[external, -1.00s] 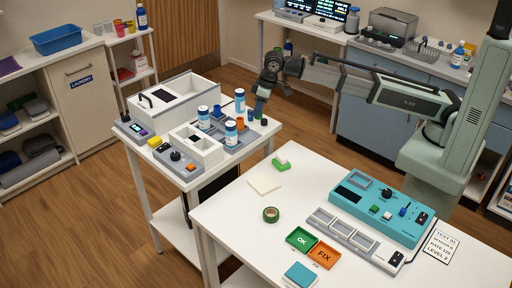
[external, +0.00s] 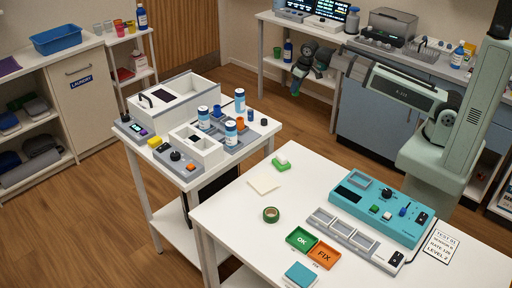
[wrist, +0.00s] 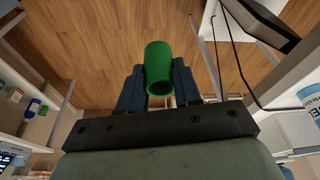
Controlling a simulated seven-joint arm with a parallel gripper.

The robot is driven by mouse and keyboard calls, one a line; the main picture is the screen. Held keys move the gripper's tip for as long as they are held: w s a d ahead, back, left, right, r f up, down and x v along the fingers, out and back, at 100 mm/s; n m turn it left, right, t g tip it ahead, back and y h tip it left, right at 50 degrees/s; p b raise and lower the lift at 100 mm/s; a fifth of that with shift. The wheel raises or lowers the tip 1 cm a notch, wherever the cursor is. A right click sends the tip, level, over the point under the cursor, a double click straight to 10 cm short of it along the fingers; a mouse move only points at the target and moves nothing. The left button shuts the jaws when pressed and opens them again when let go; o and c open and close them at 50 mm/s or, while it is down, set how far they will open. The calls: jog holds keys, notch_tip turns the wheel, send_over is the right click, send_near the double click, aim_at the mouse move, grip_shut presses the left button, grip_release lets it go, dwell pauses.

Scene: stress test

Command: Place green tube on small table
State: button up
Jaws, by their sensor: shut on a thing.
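The green tube (wrist: 158,70) is a hollow green cylinder, held between the two dark fingers of my gripper (wrist: 158,85) in the wrist view. Its open end faces the camera, and wood floor shows behind it. In the external view my gripper (external: 296,84) hangs over the floor, right of and beyond the white table with cans (external: 190,182) and in front of the back bench. Which table is the small one is not certain; a narrow white stand (external: 135,77) with cups is at the back left.
A front white table (external: 235,225) carries a teal console (external: 385,208), green and orange trays and a tape roll (external: 271,214). Cans (external: 231,133) and open boxes crowd the middle table. A blue bin (external: 68,40) sits on the left cabinet.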

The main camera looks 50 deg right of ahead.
jog(key=s+d+f+m, duration=0.1)
jog(key=d, duration=0.7)
jog(key=s+d+f+m, duration=0.1)
jog(key=s+d, duration=0.1)
jog(key=d, duration=0.6)
jog(key=shift+f+h, duration=0.3)
jog(key=shift+f, duration=0.05)
jog(key=s+a+r+n+y, duration=0.15)
jog(key=s+a, duration=0.25)
jog(key=a, duration=0.9)
jog(key=s+a+n, duration=0.3)
jog(key=s+a, duration=0.1)
jog(key=a, duration=0.8)
jog(key=s+a+r+n+y, duration=0.1)
jog(key=s+a+n, duration=0.25)
jog(key=a, duration=0.95)
jog(key=s+a+r+n+g, duration=0.1)
jog(key=s+a+n, duration=0.1)
jog(key=s+a, duration=0.65)
jog(key=s+a+r+n+g, duration=0.1)
jog(key=s+a+r+n, duration=0.3)
jog(key=s, duration=0.7)
jog(key=s+a+f+n, duration=0.1)
jog(key=s+a, duration=0.7)
jog(key=s, duration=0.2)
jog(key=shift+y, duration=0.35)
jog(key=shift+s+a+f, duration=0.1)
jog(key=shift+f, duration=2.45)
jog(key=shift+s+a+f, duration=0.1)
jog(key=shift+f, duration=2.45)
